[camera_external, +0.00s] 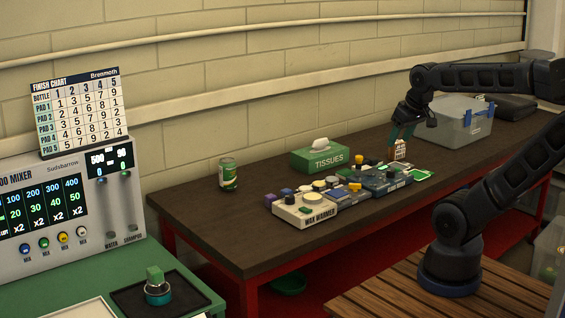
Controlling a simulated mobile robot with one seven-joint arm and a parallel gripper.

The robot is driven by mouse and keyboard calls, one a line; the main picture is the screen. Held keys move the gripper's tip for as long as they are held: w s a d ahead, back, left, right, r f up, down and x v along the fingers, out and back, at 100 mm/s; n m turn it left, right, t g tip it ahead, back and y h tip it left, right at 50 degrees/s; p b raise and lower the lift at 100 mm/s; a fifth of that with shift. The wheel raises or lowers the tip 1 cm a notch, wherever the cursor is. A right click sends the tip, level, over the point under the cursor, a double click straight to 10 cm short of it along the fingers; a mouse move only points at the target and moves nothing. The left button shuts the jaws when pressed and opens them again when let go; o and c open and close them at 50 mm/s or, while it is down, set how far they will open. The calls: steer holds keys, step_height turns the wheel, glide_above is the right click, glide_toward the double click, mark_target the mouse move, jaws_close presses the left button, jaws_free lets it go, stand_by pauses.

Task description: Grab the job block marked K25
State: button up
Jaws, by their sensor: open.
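My gripper (402,136) hangs pointing down over the back right part of the dark table, its greenish fingers open. Directly below it, a small upright tan block (400,153) with a pale printed face stands by the fingertips. I cannot tell whether the fingers are around it or in front of it. Its print is too small to read, so I cannot confirm the mark K25. No K25 mark is legible anywhere in this view.
The table's front left (215,235) is clear.

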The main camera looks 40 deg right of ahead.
stand_by(0.4)
steer(key=shift+o, duration=0.8)
